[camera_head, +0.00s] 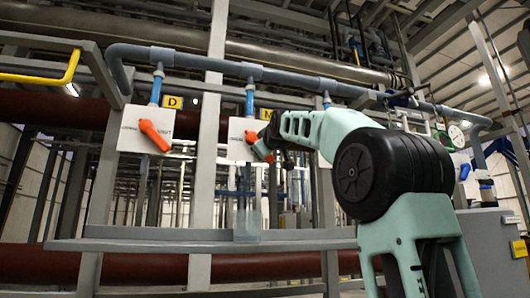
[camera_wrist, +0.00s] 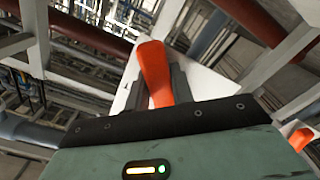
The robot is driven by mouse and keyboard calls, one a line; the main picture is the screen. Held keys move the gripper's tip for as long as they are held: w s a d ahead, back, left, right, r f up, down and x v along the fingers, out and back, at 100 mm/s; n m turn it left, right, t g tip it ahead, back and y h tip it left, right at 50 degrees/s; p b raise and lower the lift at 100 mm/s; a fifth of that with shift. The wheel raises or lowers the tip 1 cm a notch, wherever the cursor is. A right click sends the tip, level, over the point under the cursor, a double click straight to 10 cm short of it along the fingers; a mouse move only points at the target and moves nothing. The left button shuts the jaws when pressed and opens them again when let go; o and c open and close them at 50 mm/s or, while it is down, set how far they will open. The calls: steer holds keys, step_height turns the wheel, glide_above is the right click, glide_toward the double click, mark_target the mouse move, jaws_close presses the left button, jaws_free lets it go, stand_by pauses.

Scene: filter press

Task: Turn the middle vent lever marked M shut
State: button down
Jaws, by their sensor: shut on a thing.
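The middle vent lever is an orange handle (camera_head: 252,137) on a white plate (camera_head: 236,146) below the yellow M sign (camera_head: 266,114). My arm covers the right part of that plate in the head view. In the wrist view the orange lever (camera_wrist: 156,72) stands between the two dark fingers of my gripper (camera_wrist: 163,82), which is shut on it. The lever's wide end reaches past the fingers, and the white plate (camera_wrist: 205,84) lies behind it. My gripper (camera_head: 266,150) is small and partly hidden in the head view.
Another orange lever (camera_head: 154,136) on a white plate hangs left, by the D sign (camera_head: 173,102). A grey pipe (camera_head: 210,64) runs above, with blue valve stems going down. A grey ledge (camera_head: 190,243) crosses below. A grey cabinet (camera_head: 492,250) stands right.

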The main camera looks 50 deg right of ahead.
steer(key=shift+s+d+r+n, duration=0.1)
steer(key=shift+r+n, duration=0.1)
steer(key=shift+n, duration=0.2)
stand_by(0.3)
steer(key=c, duration=1.2)
jaws_free()
steer(key=b+v, duration=0.5)
steer(key=v, duration=1.2)
steer(key=shift+s+b, duration=0.25)
steer(key=shift+b, duration=0.05)
